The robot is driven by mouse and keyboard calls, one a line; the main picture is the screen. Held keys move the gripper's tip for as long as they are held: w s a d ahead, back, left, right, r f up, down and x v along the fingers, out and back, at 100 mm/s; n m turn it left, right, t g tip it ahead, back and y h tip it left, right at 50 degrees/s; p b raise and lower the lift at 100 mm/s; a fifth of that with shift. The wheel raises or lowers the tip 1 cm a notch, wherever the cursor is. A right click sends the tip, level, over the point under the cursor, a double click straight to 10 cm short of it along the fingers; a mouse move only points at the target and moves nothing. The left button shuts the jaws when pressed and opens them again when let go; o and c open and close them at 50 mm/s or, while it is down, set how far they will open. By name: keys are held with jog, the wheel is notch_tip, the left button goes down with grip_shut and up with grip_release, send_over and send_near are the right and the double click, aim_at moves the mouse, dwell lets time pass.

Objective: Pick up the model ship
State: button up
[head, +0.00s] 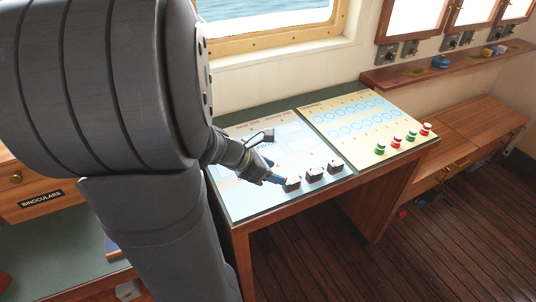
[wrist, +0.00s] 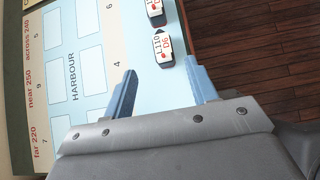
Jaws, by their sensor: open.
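Three small dark model ships stand in a row along the front edge of the blue harbour chart: the nearest ship (head: 291,184), the middle ship (head: 314,174) and the far ship (head: 335,166). In the wrist view one ship with a white label and red mark (wrist: 163,44) lies just beyond my fingertips, and part of another ship (wrist: 155,10) shows above it. My gripper (head: 274,180) is low over the chart beside the nearest ship. In the wrist view my gripper (wrist: 163,71) has its blue fingers apart, with nothing between them.
The harbour chart (head: 240,180) lies on a desk with a dark green top. A yellow chart (head: 350,125) beside it carries several red and green pieces (head: 396,142). A wall shelf (head: 450,68) and a wooden bench (head: 470,130) are at the right. My arm hides much of the left.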

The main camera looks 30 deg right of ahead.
aim_at(292, 180)
jog(key=x, duration=0.4)
jog(key=shift+s+x, duration=0.2)
jog(key=shift+x, duration=2.45)
jog(key=c, duration=1)
